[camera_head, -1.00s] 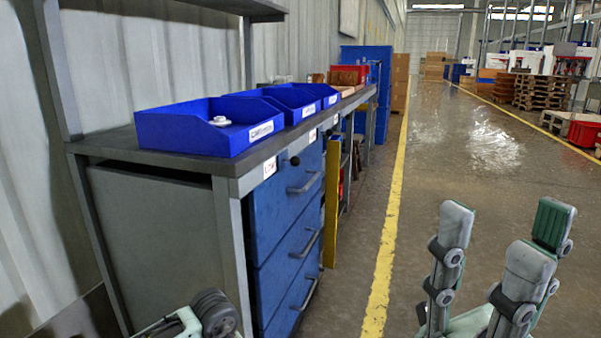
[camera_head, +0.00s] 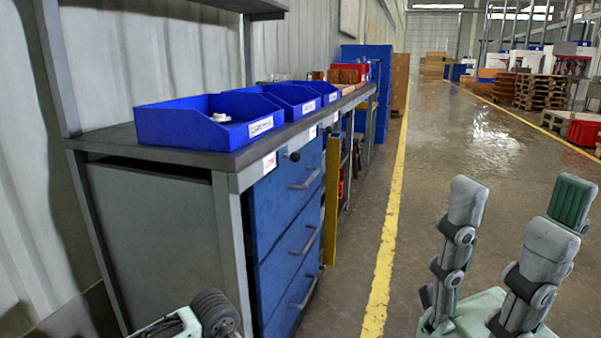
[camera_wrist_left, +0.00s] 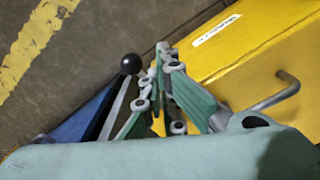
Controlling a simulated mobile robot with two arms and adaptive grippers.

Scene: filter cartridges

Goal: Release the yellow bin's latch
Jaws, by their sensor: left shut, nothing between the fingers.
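The yellow bin (camera_wrist_left: 245,50) fills the upper right of the left wrist view, with a white label and a grey bar handle (camera_wrist_left: 272,95). A yellow upright strip (camera_head: 331,205) beside the blue drawers shows in the head view; I cannot tell whether it is the same bin. A black ball knob (camera_wrist_left: 131,64) on a grey lever stands left of my left gripper (camera_wrist_left: 163,62), apart from its fingers; I cannot tell if it is the latch. My left gripper is shut and empty, its fingers in front of the bin. My right gripper (camera_head: 518,215) is open and empty over the floor.
A grey workbench (camera_head: 110,143) carries blue trays (camera_head: 205,125). Blue drawers (camera_head: 285,215) with bar handles and a black knob (camera_head: 294,157) are below it. A yellow floor line (camera_head: 390,215) runs alongside.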

